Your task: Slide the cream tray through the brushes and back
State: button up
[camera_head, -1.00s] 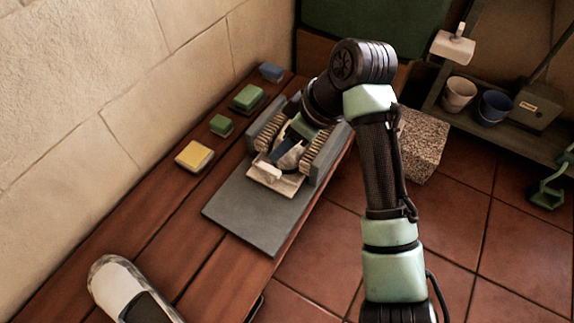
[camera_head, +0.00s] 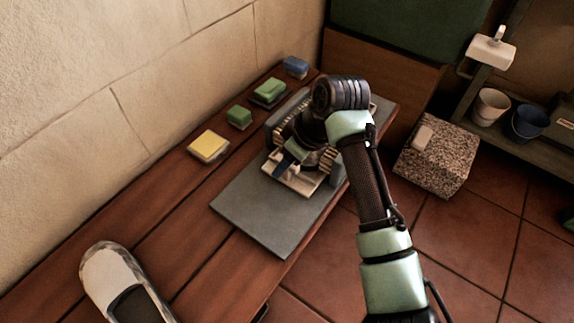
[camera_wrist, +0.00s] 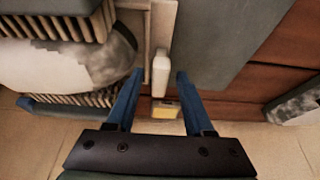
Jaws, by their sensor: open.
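The cream tray (camera_head: 306,184) lies at the near end of the brush station on a grey board (camera_head: 262,217). Its upright handle (camera_wrist: 161,74) shows in the wrist view. Brushes (camera_head: 279,133) stand on both sides behind the tray's front edge; some bristles (camera_wrist: 62,28) show in the wrist view. A white-and-grey rounded thing, perhaps a shoe (camera_wrist: 55,66), lies between the brushes. My gripper (camera_wrist: 155,76) is open, with a blue finger on each side of the handle, not visibly touching it. In the head view my arm hides much of the tray.
Yellow (camera_head: 209,144), green (camera_head: 239,116) and blue (camera_head: 295,67) blocks line the wall side of the wooden bench (camera_head: 185,215). A second shoe-like thing (camera_head: 108,275) lies at the near left. The board's near part is clear.

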jog(key=shift+f, duration=0.15)
jog(key=shift+c, duration=0.3)
grip_shut()
dwell(1.1)
